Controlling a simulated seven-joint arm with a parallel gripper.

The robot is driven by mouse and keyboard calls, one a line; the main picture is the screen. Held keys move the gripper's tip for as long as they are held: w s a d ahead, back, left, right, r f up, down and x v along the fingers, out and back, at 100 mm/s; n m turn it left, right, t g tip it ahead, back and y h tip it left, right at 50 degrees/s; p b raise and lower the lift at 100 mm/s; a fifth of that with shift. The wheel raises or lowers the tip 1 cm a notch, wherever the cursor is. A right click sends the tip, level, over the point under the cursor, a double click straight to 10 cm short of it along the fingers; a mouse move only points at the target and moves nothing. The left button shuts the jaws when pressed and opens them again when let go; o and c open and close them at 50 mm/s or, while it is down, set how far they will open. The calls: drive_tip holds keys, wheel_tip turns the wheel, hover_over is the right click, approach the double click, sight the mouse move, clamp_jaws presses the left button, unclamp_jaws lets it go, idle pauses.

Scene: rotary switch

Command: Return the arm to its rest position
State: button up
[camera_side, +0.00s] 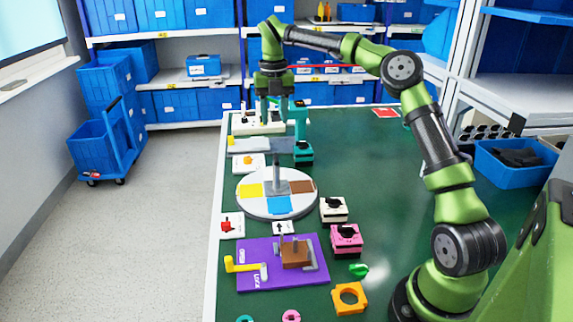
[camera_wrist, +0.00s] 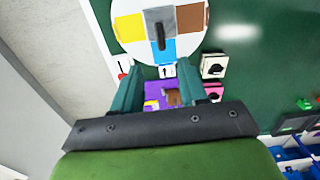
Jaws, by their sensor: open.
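My gripper (camera_side: 274,108) hangs with its fingers pointing down over the far end of the green table, in the side view. Its teal fingers (camera_wrist: 160,88) are spread apart in the wrist view, with nothing held between them. A white round dial (camera_side: 277,208) with yellow, blue and brown patches and an upright grey handle (camera_side: 276,172) stands nearer the camera, apart from the gripper. The dial also shows at the top of the wrist view (camera_wrist: 161,50). A small arrow card (camera_side: 283,228) lies in front of it.
A purple lock board (camera_side: 250,275), a white box with a black knob (camera_side: 334,209) and a pink one (camera_side: 346,240) stand near the dial. A teal stand (camera_side: 304,153) is close below the gripper. The table's right middle (camera_side: 365,165) is clear. Shelves with blue bins stand behind.

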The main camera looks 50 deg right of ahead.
drive_tip(key=shift+d+r, duration=0.1)
drive_tip(key=shift+r, duration=0.15)
idle(0.3)
drive_tip(key=s+a+f+m, duration=0.3)
drive_tip(key=s+a+m, duration=0.3)
drive_tip(key=a+m, duration=0.7)
drive_tip(key=s+a+r+m+t+y, duration=0.1)
drive_tip(key=s+a+m+t, duration=0.1)
drive_tip(key=s+m, duration=0.7)
drive_tip(key=s+a+r+m+t+y, duration=0.1)
drive_tip(key=s+r+m+t, duration=0.1)
drive_tip(key=s+m+t, duration=0.3)
drive_tip(key=shift+s+a+r+m, duration=0.15)
drive_tip(key=shift+s+a+m, duration=0.2)
drive_tip(key=shift+s+m, duration=2.35)
